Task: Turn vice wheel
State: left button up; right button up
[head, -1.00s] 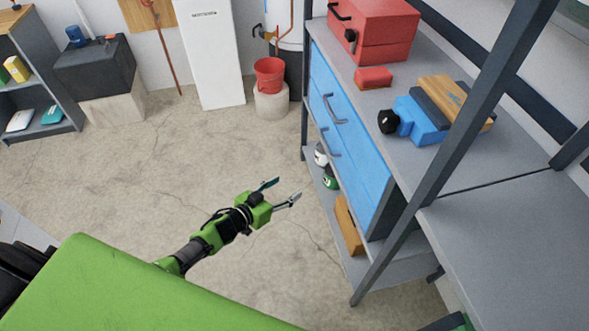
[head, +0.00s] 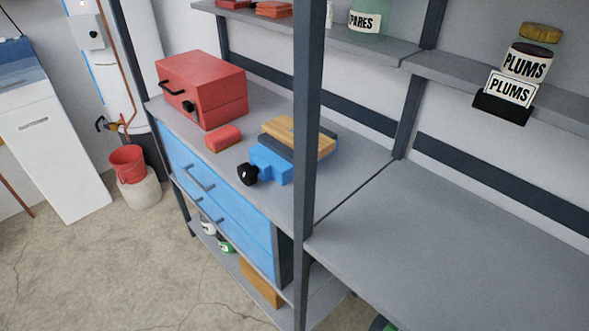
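The blue vice (head: 270,164) sits on the grey workbench top, left of the dark upright post, near the front edge. Its black wheel (head: 247,174) faces the front left, toward the open floor. A wooden block with a dark layer (head: 292,137) lies on or against the back of the vice; I cannot tell which. Nothing touches the wheel. Neither of my grippers shows in the head view now.
A red toolbox (head: 202,88) and a small red block (head: 223,139) stand left of the vice. A dark post (head: 308,130) rises at the bench front. The right bench top (head: 470,250) is bare. Floor (head: 110,265) is clear at left.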

aim_at(248, 174)
jog(key=i+j+z, duration=0.1)
jog(key=z, duration=0.35)
jog(key=j+z, duration=0.35)
jog(key=z, duration=0.15)
jog(key=j+z, duration=0.3)
jog(key=z, duration=0.15)
jog(key=j+z, duration=0.3)
jog(key=z, duration=0.2)
jog(key=j+z, duration=0.25)
jog(key=z, duration=0.2)
